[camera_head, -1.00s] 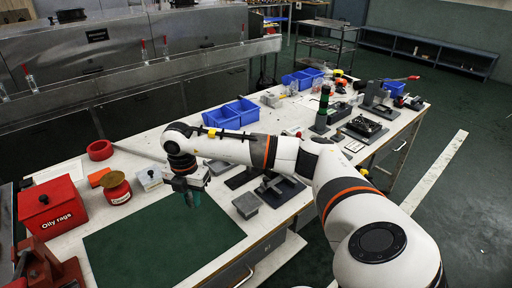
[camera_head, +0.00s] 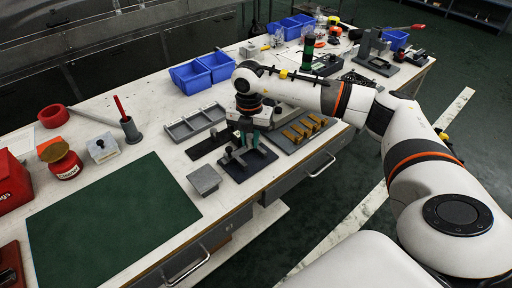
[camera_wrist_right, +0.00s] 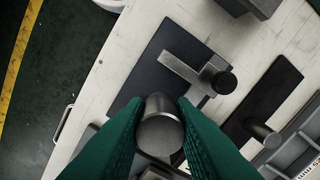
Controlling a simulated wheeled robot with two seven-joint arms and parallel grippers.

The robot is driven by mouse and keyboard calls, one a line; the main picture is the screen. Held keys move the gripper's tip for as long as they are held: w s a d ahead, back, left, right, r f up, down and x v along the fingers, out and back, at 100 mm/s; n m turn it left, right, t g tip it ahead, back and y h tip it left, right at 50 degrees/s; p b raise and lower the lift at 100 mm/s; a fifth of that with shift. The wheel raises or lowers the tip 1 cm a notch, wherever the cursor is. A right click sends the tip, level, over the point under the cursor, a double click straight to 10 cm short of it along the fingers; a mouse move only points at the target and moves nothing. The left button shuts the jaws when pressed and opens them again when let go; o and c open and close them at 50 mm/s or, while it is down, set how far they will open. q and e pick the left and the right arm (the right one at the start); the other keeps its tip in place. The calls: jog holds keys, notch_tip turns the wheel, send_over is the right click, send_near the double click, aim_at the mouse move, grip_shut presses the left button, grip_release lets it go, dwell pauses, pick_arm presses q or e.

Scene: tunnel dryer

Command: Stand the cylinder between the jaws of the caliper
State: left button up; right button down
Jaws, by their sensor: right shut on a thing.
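My right gripper (camera_head: 246,139) is over the bench, above a dark plate. In the right wrist view its green fingers (camera_wrist_right: 161,102) are shut on a grey metal cylinder (camera_wrist_right: 160,132), whose round end faces the camera. What seems to be the caliper, a metal bar-like tool (camera_wrist_right: 185,73) with a dark knob, lies on a dark plate (camera_wrist_right: 150,75) just beyond the fingertips. The cylinder looks apart from it, but its height is unclear. In the head view the tool (camera_head: 235,155) is partly hidden by the gripper. My left gripper is not in view.
A second dark plate (camera_wrist_right: 270,97) carries a small metal cylinder (camera_wrist_right: 262,135). The green mat (camera_head: 105,222) is clear.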

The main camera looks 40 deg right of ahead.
aim_at(251, 160)
jog(key=shift+f, duration=0.5)
notch_tip(251, 160, down, 5)
jog(key=shift+f, duration=0.2)
jog(key=c, duration=1.5)
grip_release()
